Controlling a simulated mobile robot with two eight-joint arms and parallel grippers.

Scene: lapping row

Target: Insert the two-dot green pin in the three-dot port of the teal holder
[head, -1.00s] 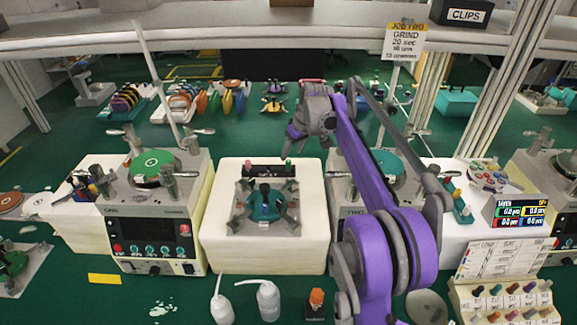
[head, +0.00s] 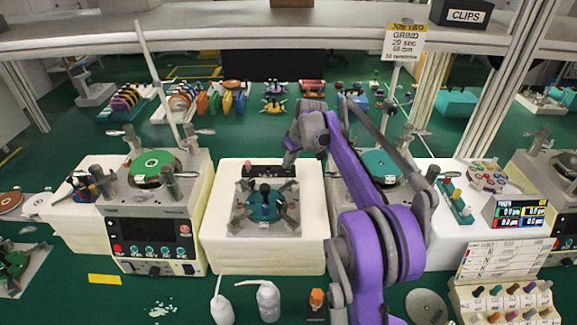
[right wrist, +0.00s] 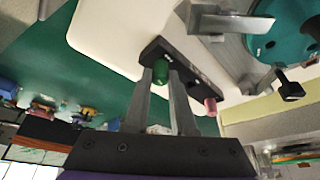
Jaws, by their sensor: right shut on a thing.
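The teal holder (head: 280,212) sits in a grey clamp frame on the white block; it also shows at the upper right of the right wrist view (right wrist: 292,38). Its port dots are too small to read. A black-topped piece stands at its middle. My right gripper (head: 289,164) is at the right end of the black pin rack (head: 266,171), behind the holder. In the right wrist view its fingers are shut on the green pin (right wrist: 160,72), at the end of the rack. I cannot tell whether the pin is still seated. My left gripper is out of view.
A pink-red pin (right wrist: 210,106) stands at the rack's other end. Lapping machines flank the white block (head: 222,240), the left one with a green plate (head: 152,160). Two white bottles (head: 268,300) stand in front. A rod with a sign (head: 405,40) rises behind my right arm.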

